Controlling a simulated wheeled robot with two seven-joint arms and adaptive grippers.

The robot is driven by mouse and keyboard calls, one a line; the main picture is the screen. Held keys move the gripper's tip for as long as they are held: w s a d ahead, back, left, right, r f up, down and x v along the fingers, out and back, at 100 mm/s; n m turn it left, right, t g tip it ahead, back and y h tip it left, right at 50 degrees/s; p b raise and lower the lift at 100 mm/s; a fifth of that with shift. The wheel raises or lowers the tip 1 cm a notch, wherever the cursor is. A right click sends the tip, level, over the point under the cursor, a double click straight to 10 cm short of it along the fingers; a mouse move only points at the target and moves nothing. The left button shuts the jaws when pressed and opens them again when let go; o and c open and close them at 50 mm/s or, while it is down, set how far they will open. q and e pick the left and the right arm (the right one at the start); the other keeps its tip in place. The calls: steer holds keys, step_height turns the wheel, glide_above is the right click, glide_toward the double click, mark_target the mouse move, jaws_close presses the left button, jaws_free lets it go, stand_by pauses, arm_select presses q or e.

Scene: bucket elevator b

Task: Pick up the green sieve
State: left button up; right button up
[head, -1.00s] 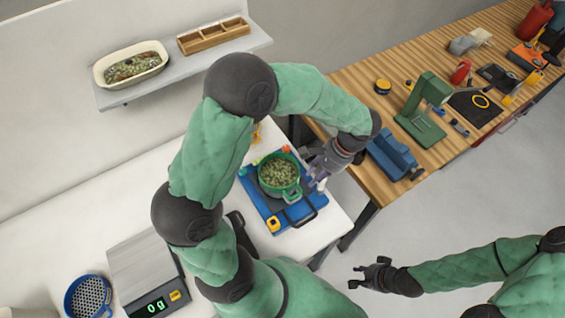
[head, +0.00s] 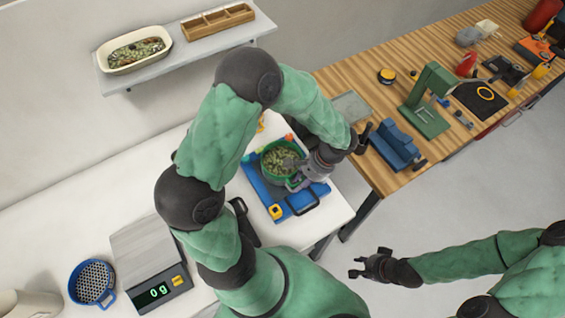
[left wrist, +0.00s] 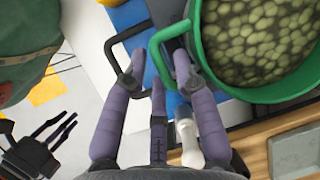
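The green sieve (head: 265,173), full of pale green pieces, sits over the blue tray (head: 263,192) on the white table. In the left wrist view its green rim (left wrist: 206,68) fills the upper right, with a looped green handle (left wrist: 158,40) reaching left. My left gripper (head: 296,176) is at the sieve's right side, by this handle. In the left wrist view its purple fingers (left wrist: 157,78) are spread apart, with the handle loop near their tips; contact is unclear. My right gripper (head: 360,267) hangs empty, fingers apart, over the floor at lower right.
A black tray handle (head: 303,206) lies close to the sieve handle. A scale (head: 150,262) and a blue sieve (head: 92,283) stand at left. A wooden bench (head: 365,170) with a blue vise (head: 396,148) is at right; a shelf (head: 190,55) hangs behind.

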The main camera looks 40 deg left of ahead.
arm_select(q)
jaws_close()
steer(key=shift+r, duration=0.15)
